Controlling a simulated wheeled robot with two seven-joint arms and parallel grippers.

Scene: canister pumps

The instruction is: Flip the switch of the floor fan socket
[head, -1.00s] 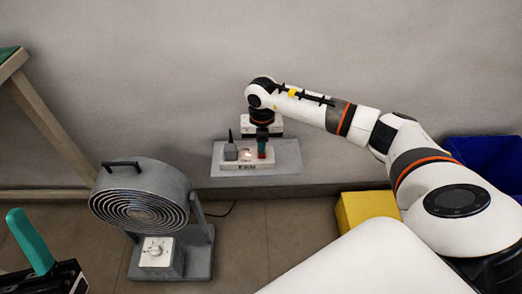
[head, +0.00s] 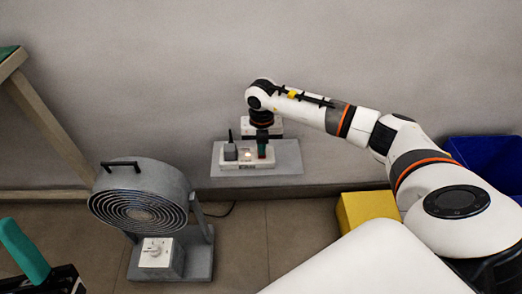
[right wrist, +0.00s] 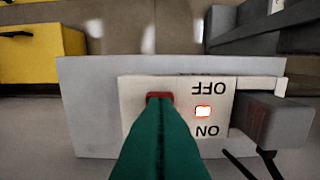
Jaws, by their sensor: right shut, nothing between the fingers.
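The white floor fan socket (head: 235,166) sits on a grey shelf plate at the wall. Contact is hard to judge. My right gripper (head: 262,156) covers that end of the socket in the head view. One teal finger of my left gripper (head: 20,248) shows at lower left; its opening is unclear. The grey floor fan (head: 140,210) stands at left.
A grey plug (head: 230,152) sits in the socket beside the lamp. The shelf plate (head: 288,157) surrounds the socket. A yellow box (head: 366,210) and a blue bin (head: 485,160) stand at right. A wooden table leg (head: 45,115) is at far left.

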